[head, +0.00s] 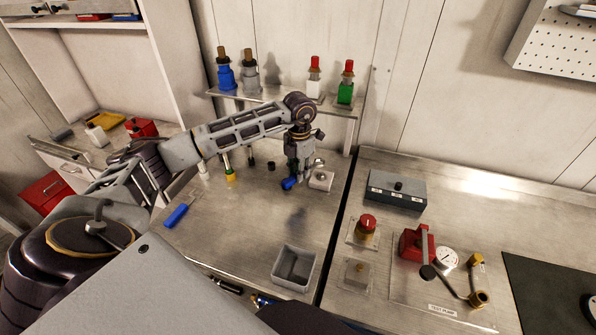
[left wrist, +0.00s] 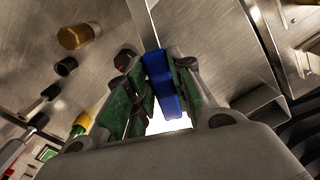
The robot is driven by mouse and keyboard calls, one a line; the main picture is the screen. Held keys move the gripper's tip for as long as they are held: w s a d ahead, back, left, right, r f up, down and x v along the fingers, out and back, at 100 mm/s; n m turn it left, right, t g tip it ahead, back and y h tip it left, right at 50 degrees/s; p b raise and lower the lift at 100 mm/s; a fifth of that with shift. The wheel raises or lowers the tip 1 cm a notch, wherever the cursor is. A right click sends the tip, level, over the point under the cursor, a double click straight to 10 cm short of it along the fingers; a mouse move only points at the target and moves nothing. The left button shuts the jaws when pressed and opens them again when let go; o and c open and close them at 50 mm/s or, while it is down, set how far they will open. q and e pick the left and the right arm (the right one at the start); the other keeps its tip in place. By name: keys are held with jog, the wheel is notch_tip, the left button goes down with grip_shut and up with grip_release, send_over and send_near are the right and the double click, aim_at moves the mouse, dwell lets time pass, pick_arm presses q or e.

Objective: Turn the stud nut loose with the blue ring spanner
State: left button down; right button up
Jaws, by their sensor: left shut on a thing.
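My left gripper (head: 295,182) is shut on the blue handle of the ring spanner (head: 289,184), over the bench near its back right corner. In the left wrist view the blue handle (left wrist: 162,82) sits between the green-padded fingers (left wrist: 160,95), and its flat metal shank runs up out of the picture. The spanner's ring end is not visible. A small pale block (head: 321,181) with a round fitting on it stands just right of the gripper; it may carry the stud nut, but the nut is too small to tell. My right gripper is not in view.
Another blue-handled tool (head: 177,215) lies on the left of the bench. A grey open bin (head: 293,267) stands at the front right. A shelf behind holds several bottles (head: 224,72). A red button (head: 367,223) and test pump (head: 415,245) stand on the right bench.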

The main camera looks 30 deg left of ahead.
pick_arm(q)
jog(key=shift+w+d, duration=0.25)
jog(key=shift+w, duration=0.2)
jog(key=shift+m, duration=0.3)
jog(key=shift+f, duration=0.3)
jog(key=shift+f+b, duration=1)
jog(key=shift+f, duration=0.6)
dwell(0.9)
jog(key=shift+f+b, duration=0.85)
dwell(0.6)
jog(key=shift+f, duration=0.4)
